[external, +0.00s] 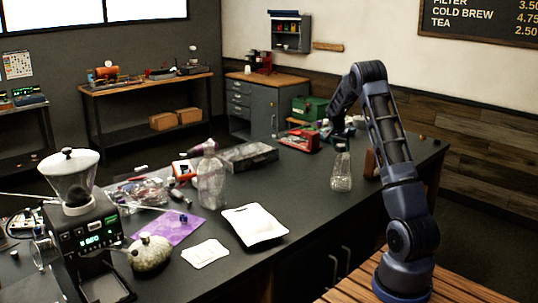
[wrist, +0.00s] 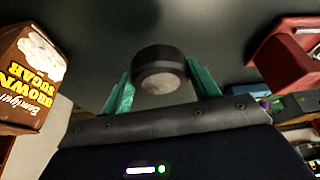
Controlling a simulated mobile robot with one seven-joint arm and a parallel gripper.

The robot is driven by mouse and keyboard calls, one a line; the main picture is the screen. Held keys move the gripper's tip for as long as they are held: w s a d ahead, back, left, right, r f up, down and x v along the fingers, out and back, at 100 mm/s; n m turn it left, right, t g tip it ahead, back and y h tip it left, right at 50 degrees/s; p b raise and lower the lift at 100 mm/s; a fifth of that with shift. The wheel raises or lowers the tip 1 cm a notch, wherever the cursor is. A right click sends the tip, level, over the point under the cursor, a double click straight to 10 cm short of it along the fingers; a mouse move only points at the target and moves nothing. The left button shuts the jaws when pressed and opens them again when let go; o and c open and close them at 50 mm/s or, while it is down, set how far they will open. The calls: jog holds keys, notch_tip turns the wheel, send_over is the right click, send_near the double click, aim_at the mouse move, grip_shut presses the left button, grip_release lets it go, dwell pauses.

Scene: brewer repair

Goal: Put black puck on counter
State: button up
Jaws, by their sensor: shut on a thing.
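A black puck (wrist: 160,67) with a paler grey face is between the teal fingers of my gripper (wrist: 161,78) in the wrist view. The gripper is shut on it. The dark counter (external: 307,185) runs across the external view, and its grey surface fills the top of the wrist view (wrist: 226,24). In the external view my gripper (external: 338,125) is over the far right part of the counter, behind a clear bottle. The puck cannot be made out there. I cannot tell whether it touches the counter.
A brown sugar bag (wrist: 28,80) is at left and a red box (wrist: 285,55) at right in the wrist view. The clear bottle (external: 341,172) stands near my gripper. A grey metal tray (external: 248,156) and a white board (external: 254,225) lie farther left. Bare counter lies between.

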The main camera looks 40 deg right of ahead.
jog(key=shift+f, duration=3.4)
jog(key=shift+f, duration=0.1)
jog(key=o, duration=1.1)
jog(key=shift+o, duration=0.2)
